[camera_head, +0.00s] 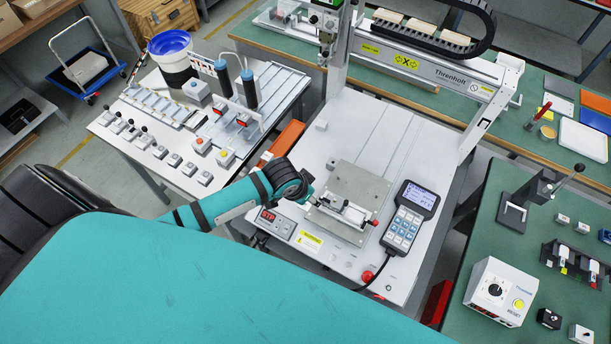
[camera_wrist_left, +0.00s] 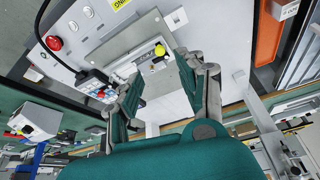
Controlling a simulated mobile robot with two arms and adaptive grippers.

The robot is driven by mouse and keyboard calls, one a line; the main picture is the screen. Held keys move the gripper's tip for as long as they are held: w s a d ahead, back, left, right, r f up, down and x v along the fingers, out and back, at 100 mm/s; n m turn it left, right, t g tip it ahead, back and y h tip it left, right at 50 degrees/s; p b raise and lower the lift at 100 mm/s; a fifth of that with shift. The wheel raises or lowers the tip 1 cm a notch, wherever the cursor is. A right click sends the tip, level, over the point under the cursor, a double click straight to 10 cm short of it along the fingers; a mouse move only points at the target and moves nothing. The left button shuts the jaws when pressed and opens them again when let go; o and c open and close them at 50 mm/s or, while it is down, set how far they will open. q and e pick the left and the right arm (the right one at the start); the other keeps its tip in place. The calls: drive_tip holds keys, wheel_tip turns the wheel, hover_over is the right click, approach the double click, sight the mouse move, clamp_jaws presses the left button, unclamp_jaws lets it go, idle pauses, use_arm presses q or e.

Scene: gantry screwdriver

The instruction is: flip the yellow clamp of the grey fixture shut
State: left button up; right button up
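The grey fixture (camera_head: 357,184) is a flat plate on the white bed of the gantry machine, with a small pale holder on it. The wrist view shows the same fixture plate (camera_wrist_left: 117,47). The yellow clamp (camera_wrist_left: 159,51) shows there as a small yellow knob at the plate's edge; its angle is hard to tell. In the head view I cannot make out the yellow part beside my gripper. My left gripper (camera_wrist_left: 161,75) is open and empty, with the yellow clamp just beyond its fingertips. In the head view this gripper (camera_head: 306,196) is at the fixture's left edge.
A handheld controller (camera_head: 408,220) lies right of the fixture, and a red-tipped part (camera_head: 375,222) sits at the fixture's right edge. A red button (camera_head: 367,276) and a display box (camera_head: 275,223) are in front. The gantry frame (camera_head: 430,68) stands behind.

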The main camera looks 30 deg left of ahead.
use_arm(q)
drive_tip(key=shift+v, duration=1.65)
